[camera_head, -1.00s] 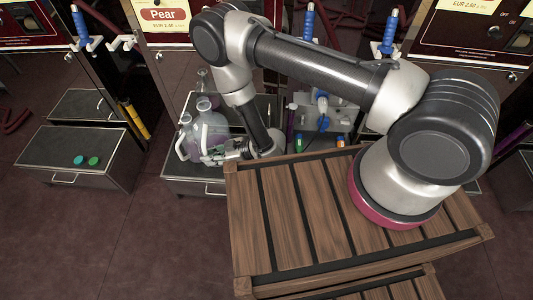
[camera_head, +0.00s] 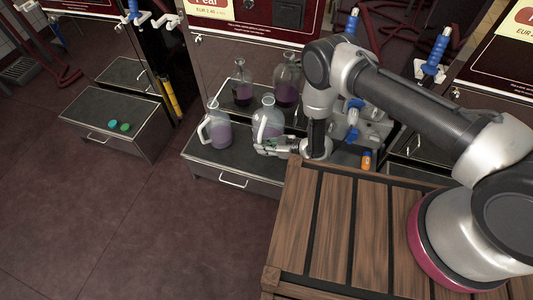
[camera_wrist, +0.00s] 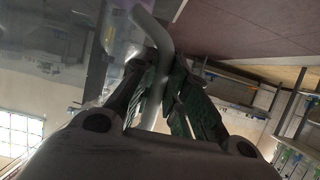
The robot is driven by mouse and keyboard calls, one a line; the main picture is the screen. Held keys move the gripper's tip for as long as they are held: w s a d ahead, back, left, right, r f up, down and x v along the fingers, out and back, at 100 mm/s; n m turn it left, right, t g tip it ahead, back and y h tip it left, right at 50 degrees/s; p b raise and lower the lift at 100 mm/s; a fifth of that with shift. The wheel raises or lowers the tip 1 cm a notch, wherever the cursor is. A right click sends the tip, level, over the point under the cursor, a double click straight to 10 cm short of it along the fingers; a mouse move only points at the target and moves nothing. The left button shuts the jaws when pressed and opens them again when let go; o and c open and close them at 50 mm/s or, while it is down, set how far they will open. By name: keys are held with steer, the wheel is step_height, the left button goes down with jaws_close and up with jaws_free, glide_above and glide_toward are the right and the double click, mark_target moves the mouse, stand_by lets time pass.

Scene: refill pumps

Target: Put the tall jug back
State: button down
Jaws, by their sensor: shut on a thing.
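The tall jug (camera_head: 268,116) is clear with a pale handle and purple liquid low inside. It looks upright over the right part of the grey drawer-box top (camera_head: 236,162); I cannot tell whether it touches that top. My gripper (camera_head: 268,148) reaches it from the right and is shut on its handle. In the wrist view, the fingers (camera_wrist: 160,92) close around the curved handle (camera_wrist: 152,32), and the jug body (camera_wrist: 120,45) is partly seen beside it. Another handled jug (camera_head: 217,132) with purple liquid stands to the left, apart from the held one.
Two flasks with purple liquid stand behind, a smaller one (camera_head: 242,88) and a larger one (camera_head: 287,84). A slatted wooden top (camera_head: 330,230) lies in front. A lower box (camera_head: 120,118) with two green caps is at left. Open floor (camera_head: 150,230) lies front left.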

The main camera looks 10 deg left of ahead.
steer(key=shift+a+f, duration=0.1)
steer(key=shift+f, duration=2.95)
steer(key=c, duration=1.4)
jaws_free()
steer(key=v, duration=1.2)
